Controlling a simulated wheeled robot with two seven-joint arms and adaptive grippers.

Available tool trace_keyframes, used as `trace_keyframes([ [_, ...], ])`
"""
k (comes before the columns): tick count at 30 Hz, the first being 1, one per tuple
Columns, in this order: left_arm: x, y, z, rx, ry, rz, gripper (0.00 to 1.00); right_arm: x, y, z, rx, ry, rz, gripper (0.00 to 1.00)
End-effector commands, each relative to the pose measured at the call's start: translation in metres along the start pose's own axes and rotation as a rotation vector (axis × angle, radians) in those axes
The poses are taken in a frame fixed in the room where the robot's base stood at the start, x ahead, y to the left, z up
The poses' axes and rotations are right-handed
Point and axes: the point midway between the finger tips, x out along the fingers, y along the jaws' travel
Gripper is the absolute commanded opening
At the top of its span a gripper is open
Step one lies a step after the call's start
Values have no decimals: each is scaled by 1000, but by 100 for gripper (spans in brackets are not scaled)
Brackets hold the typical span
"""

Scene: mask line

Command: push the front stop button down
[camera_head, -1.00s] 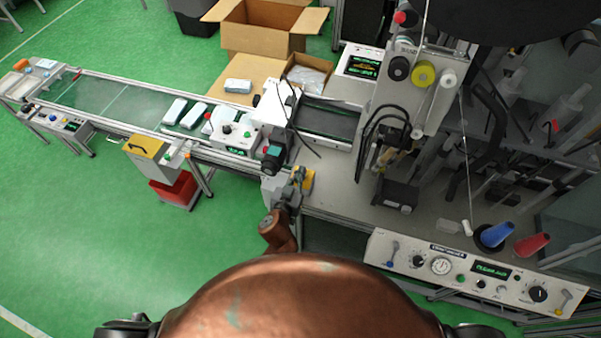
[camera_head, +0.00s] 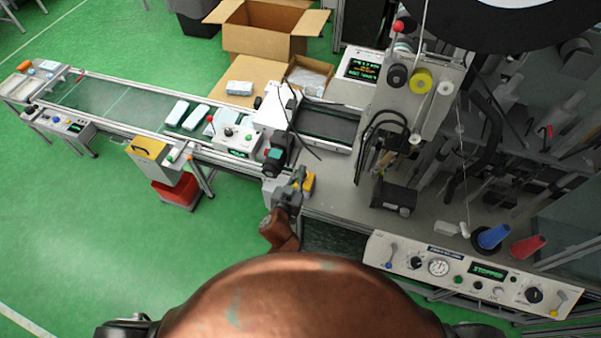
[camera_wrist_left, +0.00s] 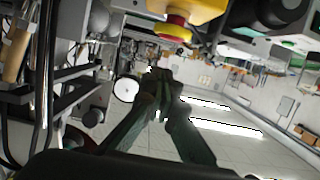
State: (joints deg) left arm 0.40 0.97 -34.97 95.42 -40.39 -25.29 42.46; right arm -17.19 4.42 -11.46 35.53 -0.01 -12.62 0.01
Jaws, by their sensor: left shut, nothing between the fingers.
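The front stop button is a red mushroom button (camera_wrist_left: 175,28) with a yellow part, on a yellow box (camera_wrist_left: 192,8) at the top of the left wrist view. In the head view the yellow box (camera_head: 308,182) shows at the bench's front edge, partly behind my left gripper (camera_head: 299,176); the red cap is hidden there. My left gripper is shut and empty, beside the box. In the left wrist view its fingertips (camera_wrist_left: 160,75) lie below the red button in the picture, with a visible gap. I cannot tell how far down the button sits. My right gripper is out of view.
A control panel (camera_head: 415,248) at the right has a display (camera_head: 487,272) reading "STOPPED". A conveyor (camera_head: 110,100) with blue-white mask packs (camera_head: 176,112) runs left. A dark camera-like unit (camera_head: 274,158) stands just behind my gripper. Green floor in front is clear.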

Motion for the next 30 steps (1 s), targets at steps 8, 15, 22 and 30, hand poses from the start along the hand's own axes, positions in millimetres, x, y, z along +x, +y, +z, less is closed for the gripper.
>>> trace_keyframes([
  [8,-65,0,0,-1,4,1,0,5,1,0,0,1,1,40],
  [15,-95,0,-3,0,7,1,0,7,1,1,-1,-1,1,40],
  [22,-100,0,-4,1,8,1,0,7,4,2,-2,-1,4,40],
  [30,-100,0,-5,2,8,1,0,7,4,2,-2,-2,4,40],
])
